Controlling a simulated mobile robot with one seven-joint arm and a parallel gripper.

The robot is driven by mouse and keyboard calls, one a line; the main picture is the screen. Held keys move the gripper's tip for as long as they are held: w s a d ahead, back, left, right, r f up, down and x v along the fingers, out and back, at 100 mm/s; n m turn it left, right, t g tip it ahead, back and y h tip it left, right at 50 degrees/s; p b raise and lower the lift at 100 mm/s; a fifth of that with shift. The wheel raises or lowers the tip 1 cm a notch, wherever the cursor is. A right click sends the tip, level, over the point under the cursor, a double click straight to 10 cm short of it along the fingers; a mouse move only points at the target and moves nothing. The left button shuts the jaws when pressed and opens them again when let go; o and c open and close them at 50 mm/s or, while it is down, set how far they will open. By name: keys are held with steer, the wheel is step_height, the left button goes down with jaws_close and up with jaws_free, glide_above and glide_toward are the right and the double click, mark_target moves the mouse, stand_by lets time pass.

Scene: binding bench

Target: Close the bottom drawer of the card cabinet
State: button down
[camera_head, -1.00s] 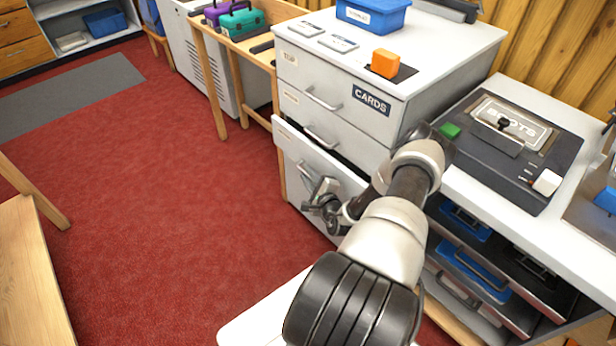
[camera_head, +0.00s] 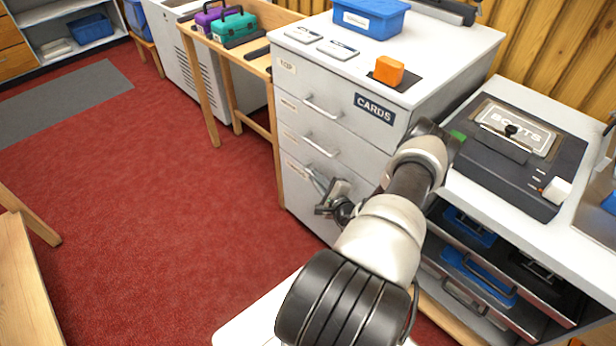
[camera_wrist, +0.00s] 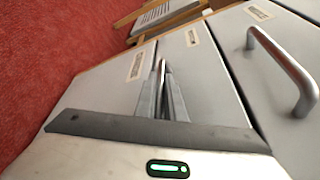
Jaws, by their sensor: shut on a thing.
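The card cabinet (camera_head: 345,75) is grey, with three drawers and a dark CARDS label. Its bottom drawer (camera_head: 300,202) looks flush, or nearly flush, with the fronts above it; my arm covers its right part. My gripper (camera_head: 321,187) is at the upper part of this drawer front, shut on its handle. In the wrist view, my fingers (camera_wrist: 163,78) are close together against the drawer front, and they mostly hide the handle.
The middle drawer's handle (camera_head: 320,147) and the top drawer's handle (camera_head: 322,108) stick out above my gripper. An orange block (camera_head: 388,71) and a blue bin (camera_head: 370,17) are on top. A dark machine (camera_head: 515,150) stands on the right bench. Red floor (camera_head: 170,230) is clear at left.

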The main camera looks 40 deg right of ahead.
steer(key=shift+d+r, duration=0.1)
steer(key=shift+d, duration=0.25)
steer(key=c, duration=2.1)
jaws_free()
steer(key=p+v, duration=0.3)
steer(key=v, duration=1.4)
steer(key=shift+s+a+r+p, duration=0.1)
steer(key=shift+s+a+p, duration=0.05)
steer(key=shift+a+p, duration=0.15)
